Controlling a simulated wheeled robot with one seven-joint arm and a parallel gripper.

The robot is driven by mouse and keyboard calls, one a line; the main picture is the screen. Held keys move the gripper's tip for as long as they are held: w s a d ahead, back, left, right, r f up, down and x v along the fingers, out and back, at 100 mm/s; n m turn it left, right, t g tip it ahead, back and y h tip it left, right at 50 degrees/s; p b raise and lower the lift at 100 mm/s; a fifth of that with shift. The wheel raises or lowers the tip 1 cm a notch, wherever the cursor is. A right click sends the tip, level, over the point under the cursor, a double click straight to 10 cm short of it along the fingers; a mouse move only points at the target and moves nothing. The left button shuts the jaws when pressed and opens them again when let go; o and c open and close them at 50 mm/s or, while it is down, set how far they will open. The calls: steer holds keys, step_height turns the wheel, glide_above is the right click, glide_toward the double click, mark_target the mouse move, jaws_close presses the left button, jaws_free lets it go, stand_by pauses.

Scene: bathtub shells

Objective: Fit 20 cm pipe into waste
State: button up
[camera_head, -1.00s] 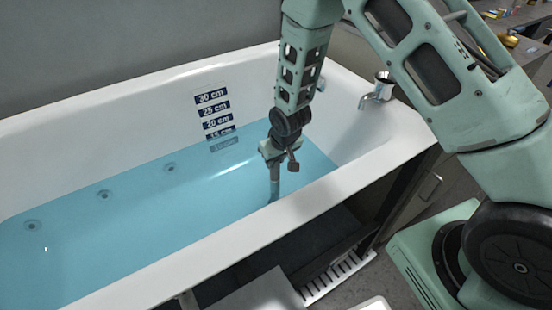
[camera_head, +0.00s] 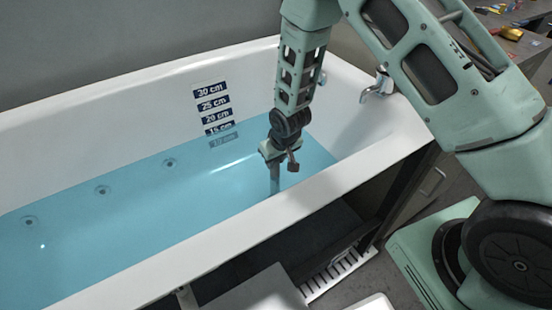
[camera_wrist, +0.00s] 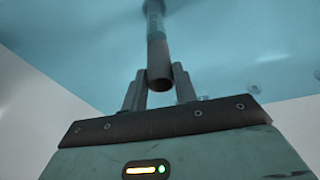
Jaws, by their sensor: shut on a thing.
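The white bathtub (camera_head: 130,92) holds clear blue water (camera_head: 130,215). My gripper (camera_head: 275,160) is over the tub's right part, just above the water, shut on an upright pipe (camera_head: 275,183). The pipe runs down into the water, and its lower end is hard to make out there. In the wrist view the pipe (camera_wrist: 157,54) stands between the two fingers of my gripper (camera_wrist: 158,75), its open near end facing the camera. A wider, blurred section shows at its far end under water. I cannot tell whether this is the waste or part of the pipe.
A depth scale (camera_head: 213,104) is on the far wall; its 15 cm mark is just above the water. A chrome tap (camera_head: 377,87) is at the right end. The near rim (camera_head: 215,250) lies between my base and the water. A slatted white piece (camera_head: 338,272) lies on the floor.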

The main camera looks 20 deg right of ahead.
steer(key=shift+f+b, duration=0.45)
steer(key=shift+f, duration=0.3)
steer(key=o, duration=1)
steer(key=shift+o, duration=0.2)
steer(key=p+v, duration=0.2)
steer(key=v, duration=1.5)
steer(key=shift+r, duration=0.2)
